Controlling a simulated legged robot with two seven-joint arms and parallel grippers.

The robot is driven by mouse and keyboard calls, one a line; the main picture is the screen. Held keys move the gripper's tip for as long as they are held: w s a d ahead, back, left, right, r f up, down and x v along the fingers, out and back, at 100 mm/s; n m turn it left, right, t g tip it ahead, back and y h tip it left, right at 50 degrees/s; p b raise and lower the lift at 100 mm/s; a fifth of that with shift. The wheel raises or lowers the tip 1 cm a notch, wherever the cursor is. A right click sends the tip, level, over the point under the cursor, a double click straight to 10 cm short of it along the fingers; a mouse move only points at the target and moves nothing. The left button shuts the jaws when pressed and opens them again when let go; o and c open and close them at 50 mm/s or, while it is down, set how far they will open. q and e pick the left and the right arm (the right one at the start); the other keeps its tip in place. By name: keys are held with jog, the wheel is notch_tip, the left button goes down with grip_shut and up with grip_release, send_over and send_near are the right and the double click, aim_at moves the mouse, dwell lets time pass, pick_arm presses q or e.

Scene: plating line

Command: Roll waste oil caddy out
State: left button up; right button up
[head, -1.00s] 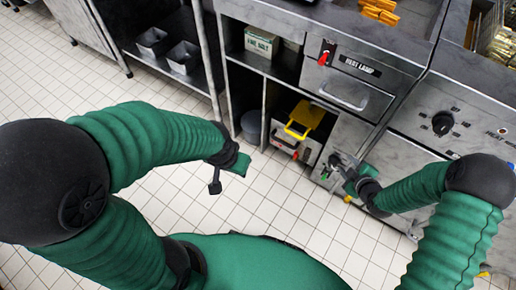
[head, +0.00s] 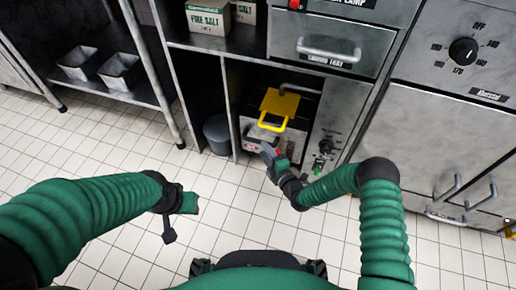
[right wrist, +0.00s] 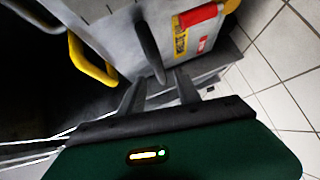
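The waste oil caddy (head: 262,138) is a grey metal box with a yellow lid and yellow handle, standing in the open bay under the counter. The right wrist view shows the caddy's grey wall (right wrist: 118,30), yellow handle (right wrist: 92,62), a red grip (right wrist: 200,16) and a dark bar handle (right wrist: 149,52). My right gripper (head: 268,152) is at the caddy's front. Its fingers (right wrist: 158,90) stand apart, with the dark bar's end between or just beyond them; contact is unclear. My left gripper (head: 180,212) hangs over the floor, away from the caddy; its finger opening is unclear.
A grey bin (head: 217,134) stands left of the caddy behind a divider. A control panel (head: 330,130) with a knob borders the bay on the right. Shelves with metal pans (head: 122,72) are at left. The tiled floor (head: 225,215) before the bay is clear.

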jog(key=b+x, duration=0.2)
jog(key=x, duration=0.1)
jog(key=b+x, duration=0.1)
jog(key=x, duration=0.1)
jog(key=shift+w+d+f, duration=0.1)
jog(key=shift+f, duration=0.2)
jog(key=shift+w, duration=0.3)
pick_arm(q)
jog(key=x, duration=0.2)
jog(key=s+x, duration=0.1)
jog(key=x, duration=0.1)
jog(key=shift+d+f, duration=0.1)
jog(key=shift+f, duration=0.1)
pick_arm(e)
jog(key=shift+w+a+r, duration=0.1)
jog(key=shift+a+r, duration=0.1)
jog(key=shift+a, duration=0.05)
grip_shut()
jog(key=shift+f, duration=0.15)
